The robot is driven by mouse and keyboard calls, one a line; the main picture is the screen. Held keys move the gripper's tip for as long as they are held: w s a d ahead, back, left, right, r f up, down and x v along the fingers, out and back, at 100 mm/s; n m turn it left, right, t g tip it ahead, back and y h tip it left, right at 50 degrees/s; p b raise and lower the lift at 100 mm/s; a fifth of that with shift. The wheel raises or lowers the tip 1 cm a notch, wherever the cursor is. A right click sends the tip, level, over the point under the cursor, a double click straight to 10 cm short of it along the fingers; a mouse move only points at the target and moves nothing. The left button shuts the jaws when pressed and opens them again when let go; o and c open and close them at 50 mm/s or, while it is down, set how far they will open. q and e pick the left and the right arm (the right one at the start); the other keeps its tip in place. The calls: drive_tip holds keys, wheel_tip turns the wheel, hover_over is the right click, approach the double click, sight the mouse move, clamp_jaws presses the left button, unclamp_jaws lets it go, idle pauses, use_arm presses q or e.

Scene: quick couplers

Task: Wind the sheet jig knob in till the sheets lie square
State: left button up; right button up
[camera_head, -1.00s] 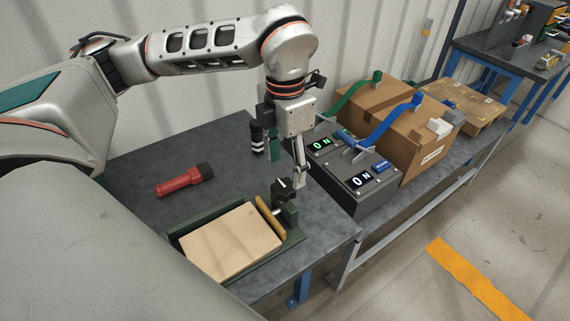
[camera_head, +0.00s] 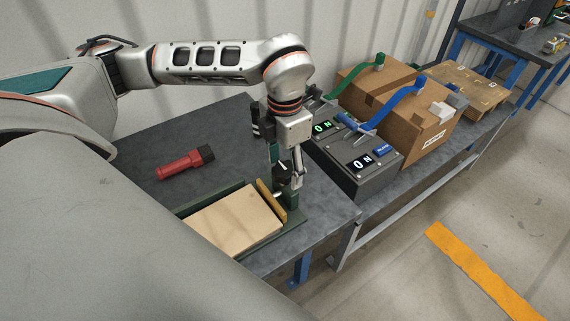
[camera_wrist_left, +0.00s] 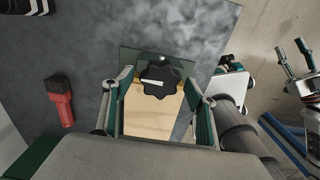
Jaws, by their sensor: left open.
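The sheet jig (camera_head: 293,222) is a dark green frame on the table, holding a stack of tan sheets (camera_head: 236,223). A yellow-tan pusher bar (camera_head: 271,202) stands along the right side of the stack. The jig's black lobed knob (camera_wrist_left: 160,79) has a white mark and shows in the left wrist view; in the head view the knob (camera_head: 282,170) is partly hidden. My left gripper (camera_head: 286,180) is open, pointing down at the knob. In the left wrist view its fingers (camera_wrist_left: 160,104) stand apart on either side of the knob, with gaps visible.
Grey switch boxes (camera_head: 358,172) with blue and green levers stand to the right, near cardboard boxes (camera_head: 418,135).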

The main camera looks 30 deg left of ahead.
use_arm(q)
drive_tip(key=c, duration=1.1)
